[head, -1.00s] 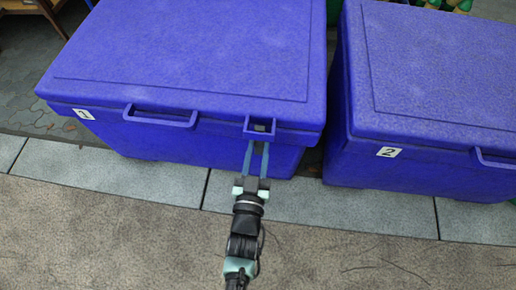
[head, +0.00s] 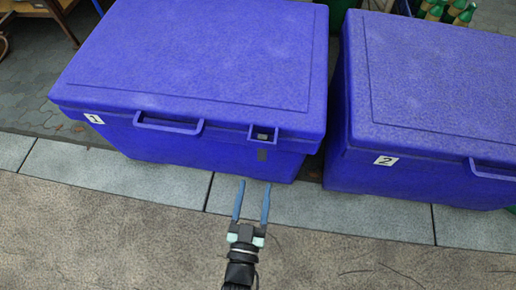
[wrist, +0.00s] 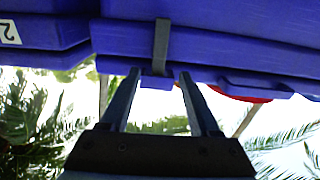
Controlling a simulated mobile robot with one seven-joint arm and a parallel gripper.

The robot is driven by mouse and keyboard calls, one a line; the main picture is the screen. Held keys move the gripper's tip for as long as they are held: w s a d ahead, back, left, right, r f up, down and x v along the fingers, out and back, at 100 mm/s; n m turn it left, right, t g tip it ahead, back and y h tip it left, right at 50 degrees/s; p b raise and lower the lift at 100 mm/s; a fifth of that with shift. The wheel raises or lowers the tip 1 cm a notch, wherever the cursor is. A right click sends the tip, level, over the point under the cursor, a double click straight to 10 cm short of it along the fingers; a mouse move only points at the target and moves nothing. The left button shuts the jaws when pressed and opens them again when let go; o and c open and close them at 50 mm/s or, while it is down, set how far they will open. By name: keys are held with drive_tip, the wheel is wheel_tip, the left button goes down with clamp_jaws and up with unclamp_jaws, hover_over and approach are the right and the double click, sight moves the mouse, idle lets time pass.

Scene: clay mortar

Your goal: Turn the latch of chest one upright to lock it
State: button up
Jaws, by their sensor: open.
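Chest one (head: 190,60) is a blue chest with a shut lid and a label "1" at its front left. Its grey latch (head: 262,154) is at the right of the front face, showing in the lid's notch and below the notch's lip. In the wrist view the latch (wrist: 161,42) is a straight grey strip standing across the lid seam, in line with the picture's vertical. My gripper (head: 252,186) is open and empty in front of the chest, below the latch and apart from it. In the wrist view its two fingers (wrist: 158,75) point toward the latch, one to each side.
A second blue chest (head: 430,90), labelled "2", stands close on the right, with a narrow gap between. A handle (head: 168,125) juts from chest one's front, left of the latch. Green bottles (head: 450,10) stand behind. The paved ground (head: 120,230) in front is clear.

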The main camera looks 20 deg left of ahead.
drive_tip(key=shift+p+v, duration=0.3)
drive_tip(key=shift+v, duration=1.45)
drive_tip(key=w+r+t+p, duration=0.1)
drive_tip(key=w+r+t, duration=0.1)
drive_tip(key=w+r, duration=0.7)
drive_tip(key=w+r+t+p, duration=0.1)
drive_tip(key=w+r, duration=0.6)
drive_tip(key=r, duration=0.5)
drive_tip(key=w+d+r+m+t+h+p, duration=0.1)
drive_tip(key=w+d+r, duration=0.15)
drive_tip(key=r, duration=0.65)
drive_tip(key=w+d+r+t+h+p, duration=0.1)
drive_tip(key=w+r, duration=0.2)
drive_tip(key=r, duration=0.6)
drive_tip(key=s+d+r+m+t, duration=0.1)
drive_tip(key=s+d+r+t, duration=0.15)
drive_tip(key=r, duration=1.65)
drive_tip(key=s+d+r+m+t+h+p, duration=0.1)
drive_tip(key=s+d+r+h, duration=0.1)
drive_tip(key=s+r, duration=0.5)
drive_tip(key=s+d+r+t+h+p, duration=0.1)
drive_tip(key=s+d+r+t+p, duration=0.2)
drive_tip(key=r, duration=0.7)
wheel_tip(320, 180, up, 38)
drive_tip(key=g+p, duration=0.1)
drive_tip(key=p, duration=3.5)
drive_tip(key=shift+s+a, duration=0.3)
drive_tip(key=shift+f+g, duration=0.1)
drive_tip(key=shift+g, duration=0.15)
